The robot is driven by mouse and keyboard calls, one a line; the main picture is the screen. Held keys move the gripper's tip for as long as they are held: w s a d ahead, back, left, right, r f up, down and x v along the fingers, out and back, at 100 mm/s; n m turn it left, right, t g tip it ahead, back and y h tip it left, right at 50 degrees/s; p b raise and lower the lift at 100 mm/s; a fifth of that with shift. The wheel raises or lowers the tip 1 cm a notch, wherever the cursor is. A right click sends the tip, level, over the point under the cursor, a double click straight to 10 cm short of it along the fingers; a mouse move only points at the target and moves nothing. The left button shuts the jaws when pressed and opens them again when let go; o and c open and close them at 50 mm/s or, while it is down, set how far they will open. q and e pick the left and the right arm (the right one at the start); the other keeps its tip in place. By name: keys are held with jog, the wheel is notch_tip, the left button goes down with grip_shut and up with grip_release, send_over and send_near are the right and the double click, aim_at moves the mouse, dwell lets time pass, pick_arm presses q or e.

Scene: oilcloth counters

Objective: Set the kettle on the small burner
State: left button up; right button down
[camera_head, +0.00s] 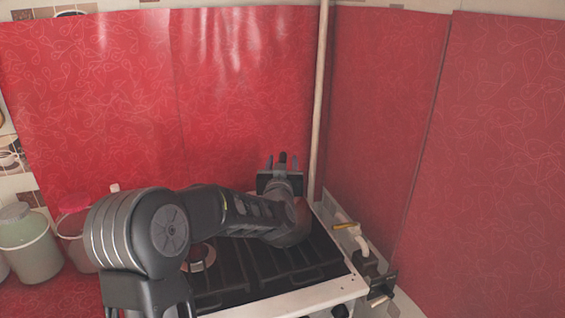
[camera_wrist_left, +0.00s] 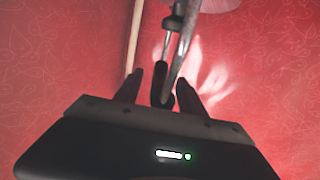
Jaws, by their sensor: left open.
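My left gripper (camera_head: 282,160) is open above the back right part of the stove (camera_head: 290,299), its fingers upright in the head view. A rounded reddish-brown surface (camera_head: 303,222), probably the kettle, shows at the stove's back right behind my arm, which hides most of it. In the left wrist view a dark grip with metal rods (camera_wrist_left: 181,48), which looks like the kettle handle, runs between the open fingers of my left gripper (camera_wrist_left: 160,85). A pale rounded part (camera_wrist_left: 220,5) is cut off at the top edge. I cannot tell which burner is under it. My right gripper is not in view.
A burner with a pale ring (camera_head: 201,258) shows bare at the stove's left. Lidded jars (camera_head: 28,243) stand left of the stove. Red oilcloth walls (camera_head: 240,90) close the back and right, with a pale pole (camera_head: 319,100) in the corner. Small items (camera_head: 360,240) line the right edge.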

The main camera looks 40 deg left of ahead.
pick_arm(q)
jog(key=b+v, duration=0.1)
jog(key=v, duration=0.6)
jog(key=shift+r, duration=0.1)
jog(key=shift+s, duration=0.1)
